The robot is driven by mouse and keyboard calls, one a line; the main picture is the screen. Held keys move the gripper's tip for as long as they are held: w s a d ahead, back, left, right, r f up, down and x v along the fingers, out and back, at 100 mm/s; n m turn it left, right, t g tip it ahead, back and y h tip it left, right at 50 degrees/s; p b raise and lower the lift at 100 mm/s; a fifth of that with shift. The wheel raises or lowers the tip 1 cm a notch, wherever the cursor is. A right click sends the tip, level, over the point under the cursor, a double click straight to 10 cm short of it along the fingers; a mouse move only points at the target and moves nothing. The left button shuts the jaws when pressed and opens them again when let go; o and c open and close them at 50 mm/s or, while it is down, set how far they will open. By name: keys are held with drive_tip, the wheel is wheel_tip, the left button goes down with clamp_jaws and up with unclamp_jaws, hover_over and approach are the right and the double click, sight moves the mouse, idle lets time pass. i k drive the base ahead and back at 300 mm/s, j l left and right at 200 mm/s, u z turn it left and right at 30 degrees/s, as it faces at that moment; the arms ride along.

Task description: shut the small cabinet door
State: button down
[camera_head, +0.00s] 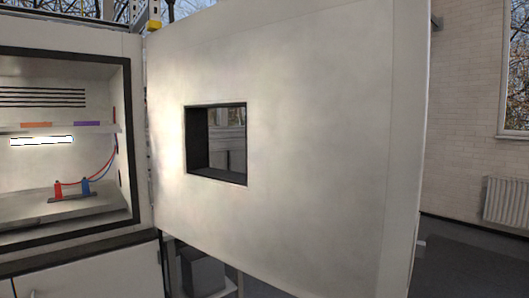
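The small cabinet door (310,130) is a pale, thick panel with a small dark-framed window (216,144). It stands wide open, hinged on its left edge next to the cabinet opening, and fills the middle of the head view. The cabinet (139,100) is at the left with its dark-rimmed opening uncovered. Inside are a lit strip lamp (41,140), a shelf, and red and blue clips (72,188) with wires on the chamber floor. No handle shows on the door. My gripper is not in view.
A brick wall (465,120) with a window (515,70) and a white radiator (508,200) stands at the right. Dark floor (465,260) shows clear to the right of the door. A grey box (203,273) is partly visible below the door.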

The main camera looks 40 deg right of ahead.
sight(334, 94)
drive_tip(key=k+l+u, duration=0.1)
drive_tip(key=l, duration=0.35)
drive_tip(key=k+l+u, duration=0.15)
drive_tip(key=l, duration=0.3)
drive_tip(key=k+l+u, duration=0.1)
drive_tip(key=l, duration=0.3)
drive_tip(key=k+l+u, duration=0.15)
drive_tip(key=l, duration=0.3)
drive_tip(key=k+l+u, duration=0.1)
drive_tip(key=l, duration=0.3)
drive_tip(key=k+l+u, duration=0.15)
drive_tip(key=i+l+u, duration=0.1)
drive_tip(key=l+u, duration=0.2)
drive_tip(key=l, duration=0.95)
drive_tip(key=l+u, duration=0.35)
drive_tip(key=l, duration=0.9)
drive_tip(key=i+l, duration=0.1)
drive_tip(key=l, duration=0.4)
drive_tip(key=i+l, duration=0.15)
drive_tip(key=l, duration=0.4)
drive_tip(key=i+l+u, duration=0.1)
drive_tip(key=l, duration=0.4)
